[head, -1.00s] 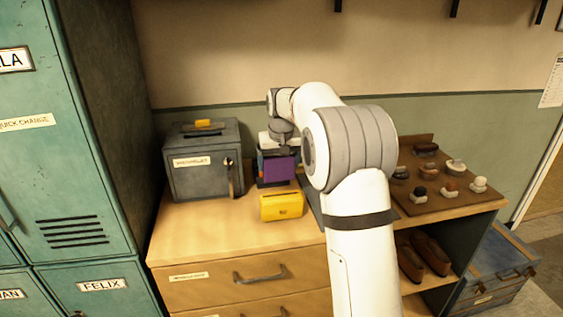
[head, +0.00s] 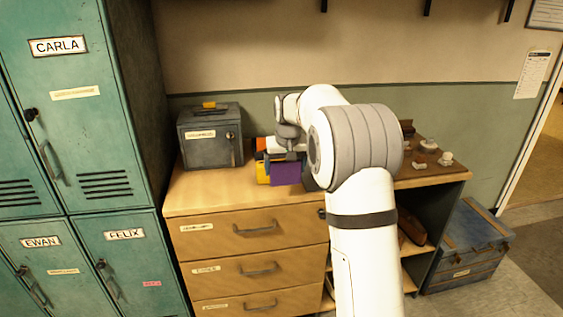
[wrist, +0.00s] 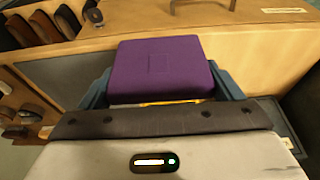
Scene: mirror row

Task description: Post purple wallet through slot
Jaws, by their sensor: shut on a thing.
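The purple wallet (head: 286,174) is held in my gripper (head: 287,157), out over the front part of the drawer chest top. In the wrist view the wallet (wrist: 165,62) fills the middle, flat and upholstered-looking, with my blue-grey gripper fingers (wrist: 162,88) on both sides of it. A dark grey metal box (head: 209,139) with a white label and a yellow piece on its lid stands on the chest at the left. A yellow item (head: 262,173) shows beside the wallet, partly hidden. I cannot make out a slot.
The wooden drawer chest (head: 249,229) has labelled drawers with handles. Green lockers (head: 68,106) stand close on the left. A brown board with small items (head: 427,147) is partly behind my arm. A blue trunk (head: 463,247) sits on the floor at the right.

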